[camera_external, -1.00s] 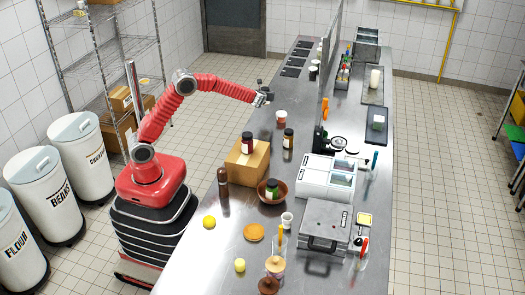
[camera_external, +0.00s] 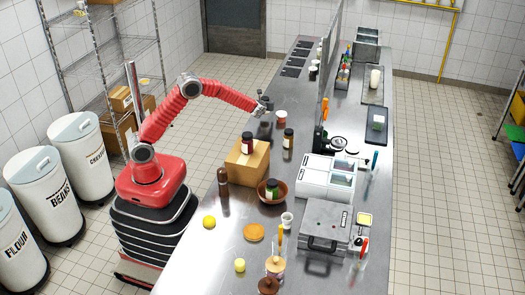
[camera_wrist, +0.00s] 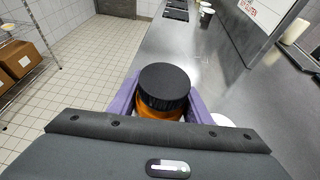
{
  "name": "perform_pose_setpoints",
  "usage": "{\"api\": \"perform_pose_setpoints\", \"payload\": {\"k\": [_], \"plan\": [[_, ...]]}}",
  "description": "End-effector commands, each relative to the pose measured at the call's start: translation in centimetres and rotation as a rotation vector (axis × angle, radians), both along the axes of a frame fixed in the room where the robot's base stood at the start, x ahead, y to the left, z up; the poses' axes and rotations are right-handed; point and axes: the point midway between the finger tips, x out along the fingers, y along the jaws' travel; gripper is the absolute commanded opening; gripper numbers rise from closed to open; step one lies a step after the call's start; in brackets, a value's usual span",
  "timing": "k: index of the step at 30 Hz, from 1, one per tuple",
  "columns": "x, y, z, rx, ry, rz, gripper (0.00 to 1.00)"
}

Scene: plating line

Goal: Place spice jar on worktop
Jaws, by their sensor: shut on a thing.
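The spice jar (camera_wrist: 163,92), with a black ridged lid and orange contents, is between the purple fingers of my gripper (camera_wrist: 160,108) in the wrist view. My gripper is shut on it. In the external view my gripper (camera_external: 264,108) is low over the far left part of the steel worktop (camera_external: 212,250). A dark patch shows just beneath it; I cannot tell if the jar touches the surface. The jar's base is hidden in the wrist view.
A red-and-white cup (camera_external: 282,117) stands close to the right of my gripper. Nearer are another jar (camera_external: 288,141), a cardboard box (camera_external: 245,165) with a jar on top, a brown bottle (camera_external: 223,184) and a bowl (camera_external: 273,198) holding a jar. A tall divider (camera_external: 330,60) runs lengthwise.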

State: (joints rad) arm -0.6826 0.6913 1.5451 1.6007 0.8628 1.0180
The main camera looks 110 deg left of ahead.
Motion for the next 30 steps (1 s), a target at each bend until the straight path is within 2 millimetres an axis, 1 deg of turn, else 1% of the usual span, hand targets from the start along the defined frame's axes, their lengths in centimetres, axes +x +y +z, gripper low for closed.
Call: {"api": "perform_pose_setpoints", "payload": {"k": [4, 7, 13, 16, 28, 29, 30], "plan": [[0.0, 0.0, 0.1, 0.001, -0.001, 0.0, 0.15], [0.0, 0.0, -0.3, 0.0, 0.001, 0.0, 0.15], [0.0, 0.0, -2.7, -0.001, 0.002, -0.001, 0.15], [0.0, 0.0, -3.5, 0.0, 0.001, -0.001, 0.15], [0.0, 0.0, -3.9, 0.0, 0.0, -0.001, 0.15], [0.0, 0.0, -3.9, 0.0, 0.0, -0.001, 0.46], [0.0, 0.0, -3.9, 0.0, 0.0, -0.001, 0.49]]}}
